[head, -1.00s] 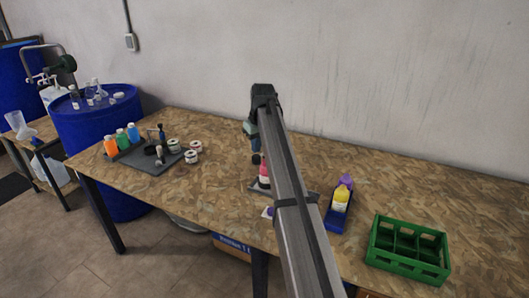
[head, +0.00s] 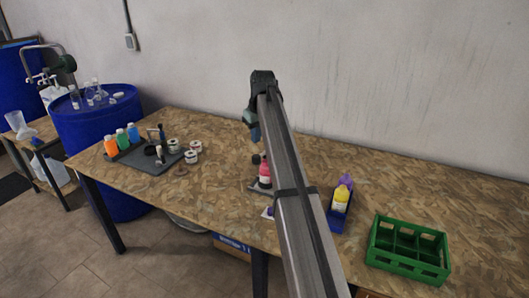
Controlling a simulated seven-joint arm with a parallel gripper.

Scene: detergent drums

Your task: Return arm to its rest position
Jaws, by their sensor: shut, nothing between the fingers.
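My arm reaches up from the bottom of the head view, over the wooden table (head: 420,190). My gripper (head: 256,134) hangs below the arm's far end, small and partly hidden by the arm. It is shut and empty, above the table, apart from the objects there. A pink bottle (head: 264,177) stands on a grey tray just below it, partly hidden behind the arm.
A blue tray (head: 335,222) with yellow and purple bottles lies right of the arm. A green crate (head: 407,262) stands at the front right. Orange, green and blue bottles (head: 122,140) and several jars (head: 173,145) stand left. The back right is clear.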

